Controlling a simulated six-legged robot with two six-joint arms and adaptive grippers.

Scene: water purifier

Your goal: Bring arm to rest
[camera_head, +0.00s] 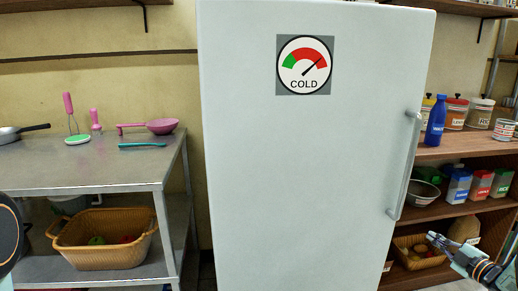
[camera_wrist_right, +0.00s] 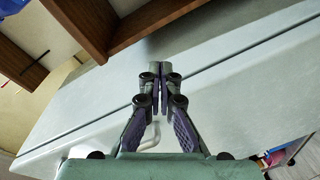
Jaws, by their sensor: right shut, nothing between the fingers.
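My right gripper (camera_head: 433,238) is at the lower right of the head view, in front of the wooden shelves and right of the fridge. Its fingers are shut with nothing between them; the right wrist view shows the closed fingertips (camera_wrist_right: 159,72). The fridge (camera_head: 300,180) is closed, with a round COLD dial (camera_head: 304,66) and a long vertical handle (camera_head: 405,165). The gripper is apart from the handle, below and to its right. A dark rounded part of my left arm shows at the left edge; my left gripper is out of view.
A metal table (camera_head: 90,172) at left bears pink utensils and a pan, with a wicker basket (camera_head: 100,258) below. Wooden shelves (camera_head: 465,208) at right hold a blue bottle (camera_head: 436,120), jars, cartons and a basket (camera_head: 418,254), close behind my right gripper.

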